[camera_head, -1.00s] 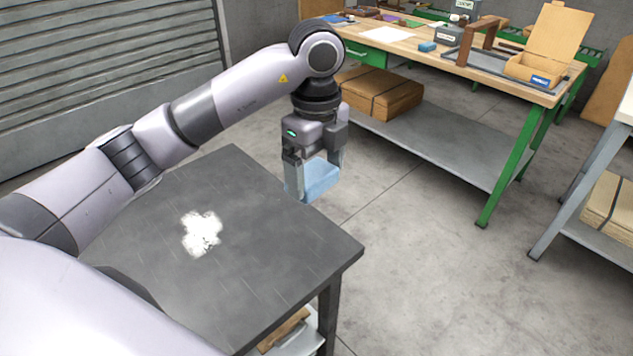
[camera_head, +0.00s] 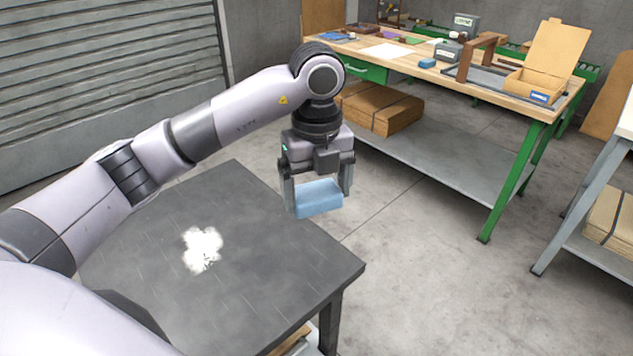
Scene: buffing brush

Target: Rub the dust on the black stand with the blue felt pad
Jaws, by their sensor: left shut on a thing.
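My left gripper (camera_head: 318,198) is shut on a light blue felt pad (camera_head: 320,200), one finger at each end of it. It holds the pad near the far right edge of the black stand (camera_head: 265,285), apparently above the top. The white dust (camera_head: 202,249) lies in an irregular patch on the stand's top, left of and nearer than the pad. The pad is apart from the dust. My right gripper is not in view.
A wooden workbench (camera_head: 490,86) with green legs stands at the back right, holding an open cardboard box (camera_head: 533,88) and a small blue block (camera_head: 427,63). Cardboard boxes (camera_head: 382,112) lie on its lower shelf. A grey-legged table (camera_head: 577,215) is at the right edge.

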